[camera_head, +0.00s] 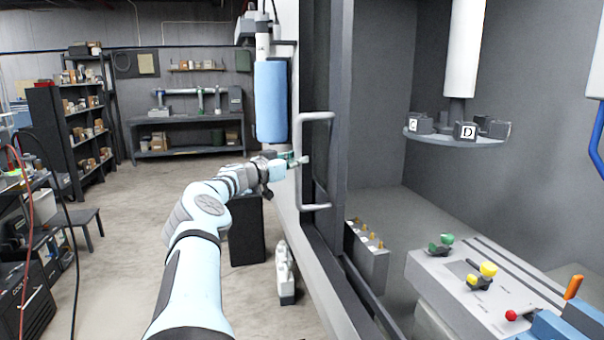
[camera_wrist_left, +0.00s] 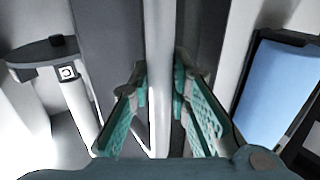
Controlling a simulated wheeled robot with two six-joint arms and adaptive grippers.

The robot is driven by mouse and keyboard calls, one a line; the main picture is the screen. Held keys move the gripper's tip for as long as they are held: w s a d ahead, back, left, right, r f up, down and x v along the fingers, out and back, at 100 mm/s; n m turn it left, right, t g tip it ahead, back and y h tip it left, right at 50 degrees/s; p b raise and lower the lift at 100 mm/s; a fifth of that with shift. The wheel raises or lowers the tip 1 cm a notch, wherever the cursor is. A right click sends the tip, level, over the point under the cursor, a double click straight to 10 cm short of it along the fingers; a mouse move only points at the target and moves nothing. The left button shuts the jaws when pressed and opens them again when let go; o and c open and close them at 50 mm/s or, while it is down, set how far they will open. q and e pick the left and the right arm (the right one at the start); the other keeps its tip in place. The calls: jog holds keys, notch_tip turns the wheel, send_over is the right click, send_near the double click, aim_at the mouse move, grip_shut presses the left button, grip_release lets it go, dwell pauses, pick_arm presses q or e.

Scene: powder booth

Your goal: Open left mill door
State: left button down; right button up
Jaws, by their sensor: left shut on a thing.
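The left mill door (camera_head: 339,130) shows as a dark, narrow upright panel left of the mill's open interior. Its pale vertical handle (camera_head: 316,118) is a long bracket on the front side. My left gripper (camera_head: 299,160) is at the middle of this handle. In the left wrist view the handle bar (camera_wrist_left: 160,50) runs upright between the green fingers of my left gripper (camera_wrist_left: 161,95), which are shut on it. The fingers hide part of the bar. My right gripper is not in view.
Inside the mill, a round tool carousel (camera_head: 455,139) hangs above a grey table (camera_head: 440,270) with coloured knobs. A dark shelf (camera_head: 62,140) and a workbench (camera_head: 190,152) are farther back. Open floor (camera_head: 135,220) lies left of my arm.

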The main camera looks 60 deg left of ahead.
pick_arm(q)
jog(key=shift+w+r, duration=0.1)
jog(key=shift+r, duration=0.25)
jog(key=c, duration=1.8)
grip_release()
jog(key=o, duration=0.3)
jog(key=shift+w+d+r, duration=0.1)
jog(key=shift+w+d, duration=0.1)
jog(key=shift+d, duration=0.25)
